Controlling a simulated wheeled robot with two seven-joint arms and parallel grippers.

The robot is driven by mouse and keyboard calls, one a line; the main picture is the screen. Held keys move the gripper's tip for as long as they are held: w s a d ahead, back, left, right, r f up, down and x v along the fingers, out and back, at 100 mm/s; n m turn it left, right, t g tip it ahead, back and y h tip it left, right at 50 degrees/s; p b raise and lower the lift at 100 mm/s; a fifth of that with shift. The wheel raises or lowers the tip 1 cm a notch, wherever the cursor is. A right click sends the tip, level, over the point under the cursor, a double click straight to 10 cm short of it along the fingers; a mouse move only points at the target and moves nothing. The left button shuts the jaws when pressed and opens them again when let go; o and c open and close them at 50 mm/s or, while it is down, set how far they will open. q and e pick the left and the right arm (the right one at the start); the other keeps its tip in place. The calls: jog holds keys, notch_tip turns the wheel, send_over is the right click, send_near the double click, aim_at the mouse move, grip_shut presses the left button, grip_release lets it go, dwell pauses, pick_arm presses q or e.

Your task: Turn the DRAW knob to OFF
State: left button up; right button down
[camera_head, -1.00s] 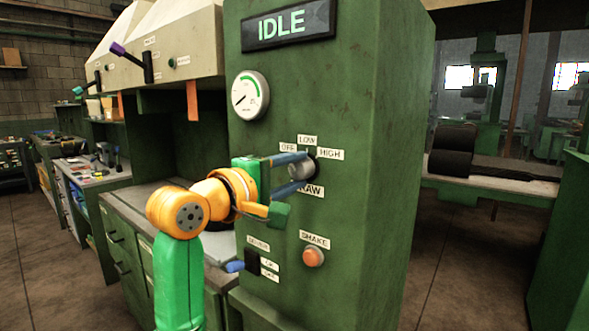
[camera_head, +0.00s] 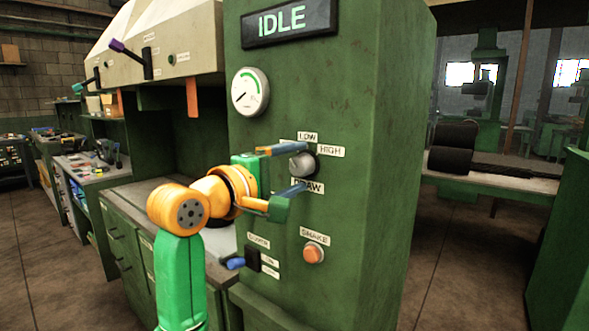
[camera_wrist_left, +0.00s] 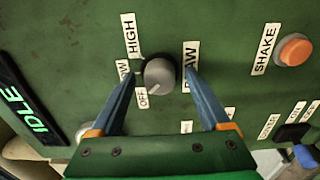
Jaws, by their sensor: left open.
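The DRAW knob (camera_head: 302,164) is a grey round knob on the front of the green cabinet, above the DRAW label (camera_head: 309,187). In the left wrist view the knob (camera_wrist_left: 159,73) sits between the two blue fingers, with gaps on both sides. A pale mark on its rim appears to face the OFF label (camera_wrist_left: 142,98). My left gripper (camera_head: 297,168) is open around the knob, one finger above and one below. It also shows in the left wrist view (camera_wrist_left: 160,78). The upper finger hides the OFF label in the head view. My right gripper is out of view.
An orange SHAKE button (camera_head: 314,253) is below the knob. A black switch with a blue handle (camera_head: 251,260) is at lower left. A gauge (camera_head: 250,92) and the IDLE display (camera_head: 289,22) are above. Open floor lies right of the cabinet.

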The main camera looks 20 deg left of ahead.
pick_arm(q)
jog(key=b+v, duration=0.2)
jog(key=v, duration=0.5)
